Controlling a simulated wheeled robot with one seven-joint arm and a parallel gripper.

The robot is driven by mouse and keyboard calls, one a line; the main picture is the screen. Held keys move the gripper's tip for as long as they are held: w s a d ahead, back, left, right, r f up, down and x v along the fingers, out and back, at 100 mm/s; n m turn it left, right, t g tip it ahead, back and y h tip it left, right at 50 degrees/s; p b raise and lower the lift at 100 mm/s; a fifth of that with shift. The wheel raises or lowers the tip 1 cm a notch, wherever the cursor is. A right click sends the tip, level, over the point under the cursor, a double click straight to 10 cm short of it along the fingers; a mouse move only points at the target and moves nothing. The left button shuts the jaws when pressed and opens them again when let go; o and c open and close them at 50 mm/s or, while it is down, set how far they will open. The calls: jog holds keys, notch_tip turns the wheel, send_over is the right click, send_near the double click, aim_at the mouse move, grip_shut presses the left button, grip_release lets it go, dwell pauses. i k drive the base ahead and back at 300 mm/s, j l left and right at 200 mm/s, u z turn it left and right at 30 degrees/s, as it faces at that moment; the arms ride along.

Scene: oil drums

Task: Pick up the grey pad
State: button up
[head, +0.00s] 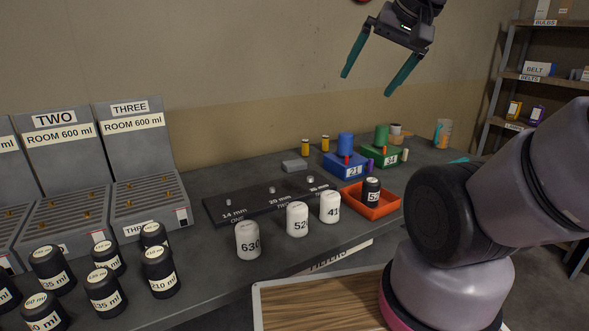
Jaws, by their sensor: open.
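The grey pad (294,165) looks like a small flat grey block lying on the dark bench, behind the black strip with the mm labels. It is clear of the things around it. My gripper (376,78) is at the top of the head view, with its two teal fingers spread apart and nothing between them. It hangs well above the bench, up and to the right of the pad in the picture.
White numbered canisters (298,219) stand in front. An orange tray (371,207) holds a black canister (371,189). Grey racks (150,205) stand left.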

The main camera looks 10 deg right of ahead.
aim_at(291, 167)
jog(key=i+l+u, duration=0.15)
jog(key=l, duration=0.2)
jog(key=i+l+u, duration=0.2)
jog(key=l, duration=0.2)
jog(key=i+l+u, duration=0.15)
jog(key=l, duration=0.2)
jog(key=i+l+u, duration=0.15)
jog(key=l, duration=0.25)
jog(key=k, duration=0.05)
